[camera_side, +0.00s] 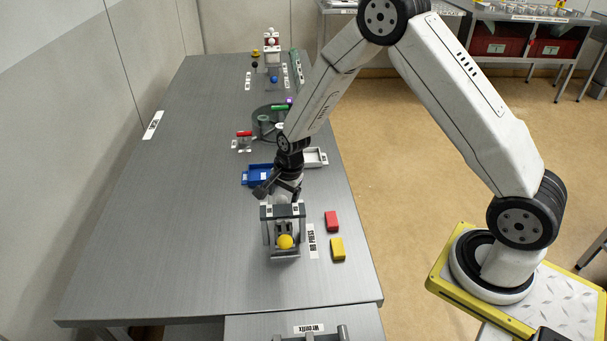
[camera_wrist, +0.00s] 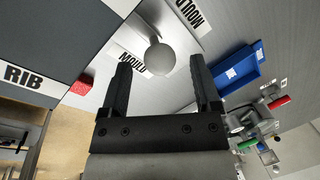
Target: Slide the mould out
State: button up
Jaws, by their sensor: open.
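In the wrist view a pale grey round knob (camera_wrist: 160,50) shows between my fingertips, with a gap on both sides. It sits at the end of a light grey strip (camera_wrist: 124,7), beside white labels reading MOULD. My gripper (camera_wrist: 160,63) is open and holds nothing; I cannot tell whether the knob lies between the fingers or beyond them. In the side view my gripper (camera_side: 284,190) points down just behind the small grey hood frame (camera_side: 267,229). A yellow ball (camera_side: 285,241) shows at the front of the frame. The mould's body is not clearly visible.
A red block (camera_side: 332,222) and a yellow block (camera_side: 337,249) lie right of the hood. A blue tray (camera_side: 259,175) and a white tray (camera_side: 314,157) stand close behind my gripper. A round dark stand (camera_side: 266,121) is farther back. The table's left side is clear.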

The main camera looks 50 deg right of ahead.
jog(key=shift+w+f, duration=0.15)
jog(key=shift+f, duration=0.55)
grip_shut()
dwell(1.1)
